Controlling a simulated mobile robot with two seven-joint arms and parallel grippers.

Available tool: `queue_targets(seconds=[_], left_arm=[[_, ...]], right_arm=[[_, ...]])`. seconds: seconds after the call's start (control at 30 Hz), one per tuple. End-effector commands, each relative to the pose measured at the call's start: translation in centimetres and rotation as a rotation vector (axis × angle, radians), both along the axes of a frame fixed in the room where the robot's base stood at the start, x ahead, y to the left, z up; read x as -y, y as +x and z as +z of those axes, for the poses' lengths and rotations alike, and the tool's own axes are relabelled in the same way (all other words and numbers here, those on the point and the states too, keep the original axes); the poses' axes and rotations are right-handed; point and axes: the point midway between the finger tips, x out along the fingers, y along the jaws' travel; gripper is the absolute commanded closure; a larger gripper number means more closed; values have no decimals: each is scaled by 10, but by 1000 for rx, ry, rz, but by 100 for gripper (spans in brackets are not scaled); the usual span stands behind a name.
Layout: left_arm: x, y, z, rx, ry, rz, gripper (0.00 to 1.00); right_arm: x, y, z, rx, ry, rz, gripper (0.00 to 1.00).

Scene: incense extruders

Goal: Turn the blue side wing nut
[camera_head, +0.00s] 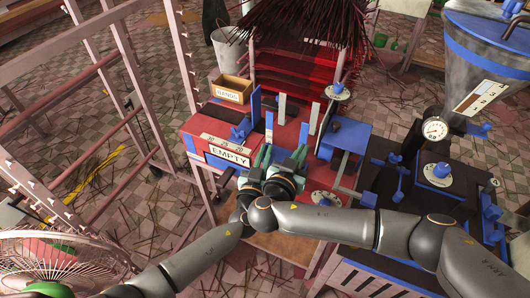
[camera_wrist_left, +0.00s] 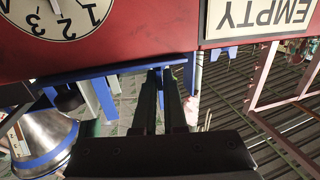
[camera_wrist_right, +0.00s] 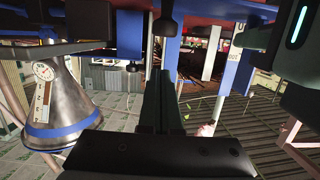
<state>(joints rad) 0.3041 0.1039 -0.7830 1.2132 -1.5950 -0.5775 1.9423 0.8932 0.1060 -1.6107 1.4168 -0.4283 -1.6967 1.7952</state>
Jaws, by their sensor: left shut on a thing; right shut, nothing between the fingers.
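Several blue wing-nut-like parts show in the head view: one (camera_head: 240,131) on the left block, one (camera_head: 398,186) at the right machine and one (camera_head: 441,170) on its top plate. I cannot tell which is the side one. My left gripper (camera_head: 263,153) is at the front of the red machine (camera_head: 290,133). In the left wrist view its fingers (camera_wrist_left: 162,72) are shut at a blue part (camera_wrist_left: 120,72) under the red panel; the grip itself is partly hidden. My right gripper (camera_head: 301,154), beside it, is shut and empty; its fingers (camera_wrist_right: 157,76) point toward a dark knob (camera_wrist_right: 165,25).
An EMPTY sign (camera_head: 230,157) and a small box (camera_head: 232,89) are on the left. A gauge (camera_head: 434,130) and a grey hopper (camera_head: 485,65) stand right. A pink rack (camera_head: 105,65) and a fan (camera_head: 50,262) are at far left. My arms cross the front closely.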

Motion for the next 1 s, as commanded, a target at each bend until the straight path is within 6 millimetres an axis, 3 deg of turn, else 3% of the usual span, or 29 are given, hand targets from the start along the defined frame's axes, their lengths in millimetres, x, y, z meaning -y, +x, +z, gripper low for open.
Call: queue_targets(seconds=[0.47,1.0], left_arm=[[-1,1,1,5,2,-30,100],[-3,3,5,15,8,-339,100]], right_arm=[[0,0,0,0,0,0,100],[0,0,0,0,0,0,100]])
